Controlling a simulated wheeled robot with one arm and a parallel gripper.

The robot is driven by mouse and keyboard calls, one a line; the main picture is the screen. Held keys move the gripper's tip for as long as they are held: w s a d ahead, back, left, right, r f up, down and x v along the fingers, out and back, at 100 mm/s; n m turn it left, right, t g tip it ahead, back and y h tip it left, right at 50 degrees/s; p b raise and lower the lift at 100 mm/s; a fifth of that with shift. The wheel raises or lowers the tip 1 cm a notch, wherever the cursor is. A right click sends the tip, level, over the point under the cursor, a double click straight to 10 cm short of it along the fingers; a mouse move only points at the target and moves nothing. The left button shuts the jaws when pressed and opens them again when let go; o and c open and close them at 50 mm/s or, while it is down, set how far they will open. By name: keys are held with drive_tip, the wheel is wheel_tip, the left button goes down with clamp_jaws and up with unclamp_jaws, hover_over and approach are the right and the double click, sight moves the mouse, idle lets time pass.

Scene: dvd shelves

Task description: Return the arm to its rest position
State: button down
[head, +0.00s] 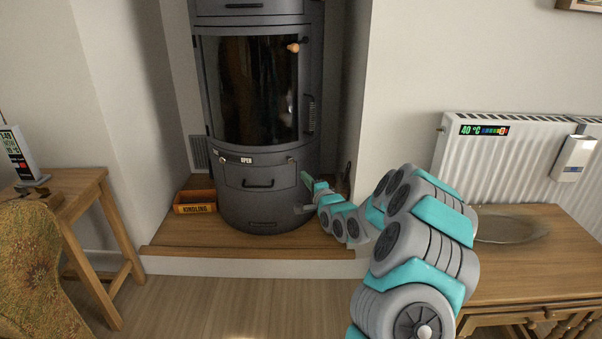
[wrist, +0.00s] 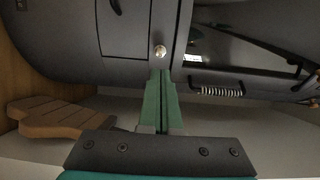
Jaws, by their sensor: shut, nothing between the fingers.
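My arm reaches from the lower right toward the right side of the dark grey stove (head: 262,205). My gripper (head: 307,181) is beside the stove's lower right side. In the wrist view, the green fingers of my gripper (wrist: 160,76) are together with nothing between them. The stove's glass door (head: 252,90) is above my gripper in the head view.
A kindling box (head: 195,207) sits left of the stove on the wooden hearth (head: 165,238). A table (head: 525,280) with a shallow dish (head: 512,230) stands right, before a radiator (head: 470,160). A small wooden table (head: 85,185) is left. A brown object (wrist: 60,117) lies near my gripper.

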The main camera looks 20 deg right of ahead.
drive_tip(key=s+a+r+n+g+p, duration=0.1)
drive_tip(key=s+a+n+g, duration=0.35)
drive_tip(key=s, duration=0.45)
drive_tip(key=s+a+n+g, duration=0.4)
drive_tip(key=s+a, duration=0.1)
drive_tip(key=s, duration=0.3)
drive_tip(key=s+a+r+n+g+h, duration=0.1)
drive_tip(key=s+n+g, duration=0.3)
drive_tip(key=s, duration=1.8)
drive_tip(key=s+a+r+n+g+p, duration=0.1)
drive_tip(key=s+g, duration=0.6)
drive_tip(key=s, duration=1.5)
wheel_tip(320, 180, up, 2)
drive_tip(key=a+n, duration=0.1)
drive_tip(key=n, duration=0.2)
drive_tip(key=shift+a+r+h, duration=0.15)
drive_tip(key=shift+a+h, duration=0.25)
